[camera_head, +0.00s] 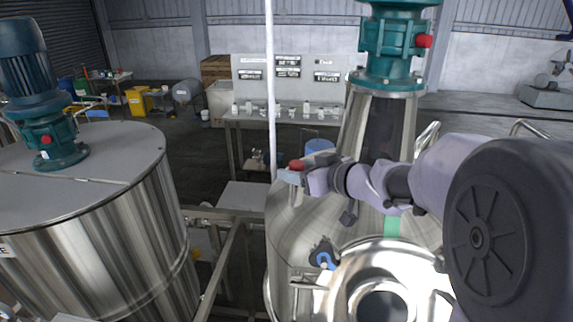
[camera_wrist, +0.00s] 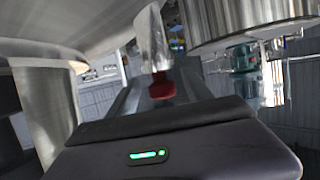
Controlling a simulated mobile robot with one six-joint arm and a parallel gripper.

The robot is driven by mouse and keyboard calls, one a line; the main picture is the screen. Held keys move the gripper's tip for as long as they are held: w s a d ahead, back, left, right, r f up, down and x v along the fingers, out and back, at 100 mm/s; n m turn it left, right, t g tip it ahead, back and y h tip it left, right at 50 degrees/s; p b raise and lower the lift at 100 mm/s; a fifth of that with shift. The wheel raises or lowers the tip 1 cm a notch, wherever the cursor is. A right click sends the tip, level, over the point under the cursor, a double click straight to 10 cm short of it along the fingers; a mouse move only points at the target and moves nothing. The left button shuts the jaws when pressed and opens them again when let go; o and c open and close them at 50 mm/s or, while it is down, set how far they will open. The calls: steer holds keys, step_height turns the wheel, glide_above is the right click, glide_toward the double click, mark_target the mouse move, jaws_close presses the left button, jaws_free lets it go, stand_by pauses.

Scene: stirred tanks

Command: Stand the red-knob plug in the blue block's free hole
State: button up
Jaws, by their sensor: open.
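A red knob (camera_head: 297,164) shows at the tip of my gripper (camera_head: 289,177), above the shoulder of the middle steel tank. In the wrist view the red knob (camera_wrist: 162,87) lies between the grey fingers of my gripper (camera_wrist: 160,82), with a shiny metal shape beyond it. The jaws are open. I cannot tell whether they touch the knob, and the lower part of the plug is hidden. A small blue piece (camera_head: 325,260) with a dark part sits low on the middle tank; I cannot tell if it is the blue block. No hole is visible.
The steel tank (camera_head: 290,225) with a green drive on top stands under my arm. A round steel port (camera_head: 385,265) is at its front. A white pole (camera_head: 271,80) rises beside my gripper. Another tank (camera_head: 95,220) stands at left, a bench (camera_head: 285,118) behind.

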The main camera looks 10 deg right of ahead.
steer(key=shift+x, duration=0.8)
steer(key=shift+s+d+r, duration=0.2)
steer(key=shift+s+r, duration=0.15)
steer(key=shift+s, duration=0.25)
steer(key=c, duration=0.9)
steer(key=shift+w+f, duration=0.1)
steer(key=shift+w, duration=0.05)
jaws_close()
